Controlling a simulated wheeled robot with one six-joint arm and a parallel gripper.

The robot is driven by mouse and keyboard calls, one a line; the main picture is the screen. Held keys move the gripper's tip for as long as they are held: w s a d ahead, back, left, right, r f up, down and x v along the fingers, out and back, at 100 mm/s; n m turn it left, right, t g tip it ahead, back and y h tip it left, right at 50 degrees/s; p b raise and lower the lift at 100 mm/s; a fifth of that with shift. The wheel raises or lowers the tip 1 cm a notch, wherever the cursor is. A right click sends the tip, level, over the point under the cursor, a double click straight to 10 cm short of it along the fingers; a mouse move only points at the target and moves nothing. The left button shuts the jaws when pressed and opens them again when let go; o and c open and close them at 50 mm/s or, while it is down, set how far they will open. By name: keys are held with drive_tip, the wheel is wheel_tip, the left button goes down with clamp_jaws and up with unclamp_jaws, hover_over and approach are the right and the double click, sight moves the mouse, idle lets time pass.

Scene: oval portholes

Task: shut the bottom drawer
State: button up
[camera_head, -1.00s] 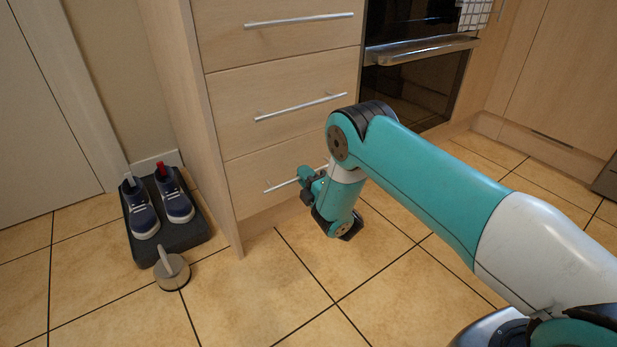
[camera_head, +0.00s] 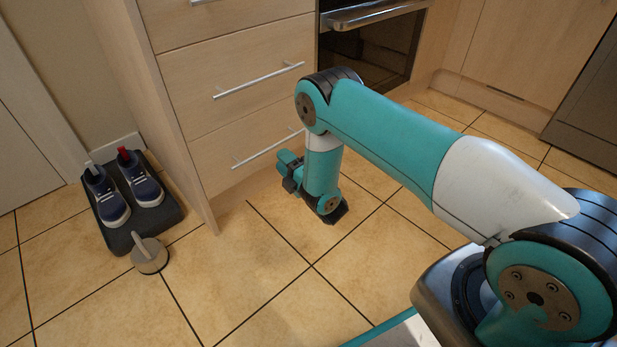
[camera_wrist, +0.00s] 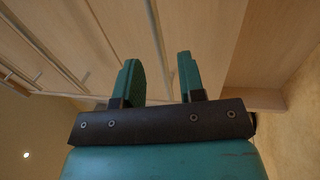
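The bottom drawer (camera_head: 218,161) is the lowest pale wood front of the cabinet, with a straight metal bar handle (camera_head: 252,157). Its front looks flush with the drawer above, with no clear gap in the head view. My gripper (camera_head: 285,163) is low in front of this drawer, close to the right part of the handle. In the wrist view its two teal fingers (camera_wrist: 158,75) are apart, with a bar visible in the space between them. I cannot tell whether they touch the bar or the front. My arm hides the drawer's right end.
A middle drawer (camera_head: 207,93) and an oven (camera_head: 370,45) are beside and above. Blue shoes (camera_head: 143,184) sit on a dark mat (camera_head: 172,205) at left, with a round doorstop (camera_head: 149,257) on the tiles. The tiled floor (camera_head: 262,270) in front is clear.

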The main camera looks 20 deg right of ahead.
drive_tip(key=p+v, duration=1.1)
drive_tip(key=p, duration=0.6)
drive_tip(key=shift+p, duration=0.35)
